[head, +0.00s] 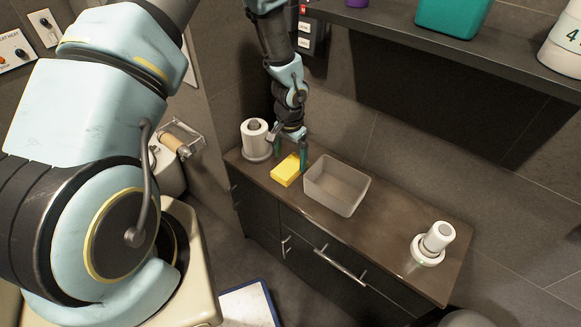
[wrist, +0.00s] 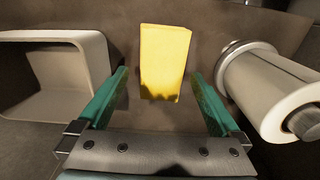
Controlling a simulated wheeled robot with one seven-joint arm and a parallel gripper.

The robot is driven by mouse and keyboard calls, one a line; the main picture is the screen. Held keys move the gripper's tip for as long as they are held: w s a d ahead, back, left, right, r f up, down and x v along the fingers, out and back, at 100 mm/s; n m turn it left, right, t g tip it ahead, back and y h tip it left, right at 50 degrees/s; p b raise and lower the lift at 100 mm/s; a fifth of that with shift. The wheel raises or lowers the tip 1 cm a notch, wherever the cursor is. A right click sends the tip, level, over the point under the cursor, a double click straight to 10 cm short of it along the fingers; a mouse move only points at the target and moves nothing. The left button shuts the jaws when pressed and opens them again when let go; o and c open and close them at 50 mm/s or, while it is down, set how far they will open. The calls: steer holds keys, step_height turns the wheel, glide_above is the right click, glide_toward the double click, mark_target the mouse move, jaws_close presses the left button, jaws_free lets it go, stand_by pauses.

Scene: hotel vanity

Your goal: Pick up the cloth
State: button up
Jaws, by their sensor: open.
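The cloth (head: 286,170) is a folded yellow block lying on the brown counter (head: 390,228), between a paper roll and a grey bin. In the wrist view the cloth (wrist: 164,62) lies ahead of my gripper (wrist: 160,88), centred between its two green fingers. My gripper (head: 290,158) is open and empty, pointing down over the cloth's far side in the head view. The fingers stand on either side of the cloth's near end with gaps, and I see no contact. The exact height of the fingertips above the counter is hard to tell.
A paper roll on a holder (head: 256,140) stands left of the cloth, and an open grey bin (head: 336,186) stands close on its right. A white roll or cup on a round base (head: 434,243) stands at the counter's right end. A shelf (head: 440,58) hangs above.

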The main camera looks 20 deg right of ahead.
mark_target(291, 166)
steer(key=shift+w+d+f+p, duration=0.1)
steer(key=shift+f+p, duration=0.3)
steer(key=shift+f, duration=1.35)
steer(key=shift+c, duration=0.2)
steer(key=c, duration=1.3)
steer(key=shift+r, duration=0.15)
step_height(291, 166, up, 10)
steer(key=shift+f+b, duration=0.1)
steer(key=shift+b, duration=0.9)
